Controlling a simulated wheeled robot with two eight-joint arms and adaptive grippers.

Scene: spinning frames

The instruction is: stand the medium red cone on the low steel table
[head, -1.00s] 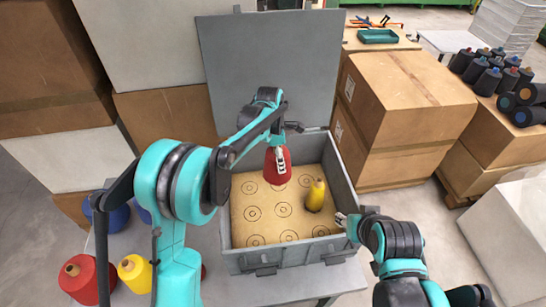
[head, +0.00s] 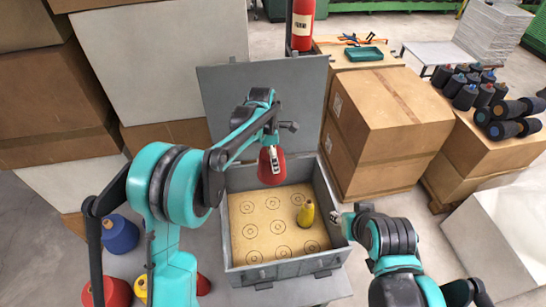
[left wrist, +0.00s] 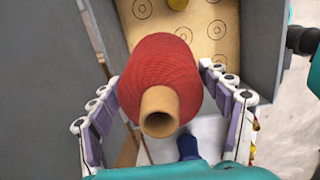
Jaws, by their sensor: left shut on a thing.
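My left gripper (head: 274,158) is shut on a red cone (head: 268,172) and holds it in the air over the back edge of the grey crate (head: 236,278). In the left wrist view the red cone (left wrist: 160,62) sits between both fingers, its brown tube end towards the camera. My right gripper (head: 338,222) is beside the crate's right wall; its fingers are too small to judge. A low table with a pale metal-looking top (head: 440,52) stands at the back right, apart from both grippers.
A yellow cone (head: 306,214) stands in the crate on a board with ringed marks. The crate's lid (head: 265,100) is raised behind it. Cardboard boxes (head: 390,110) stand to the right. A blue cone (head: 121,234) and another red cone (head: 108,293) are at the lower left.

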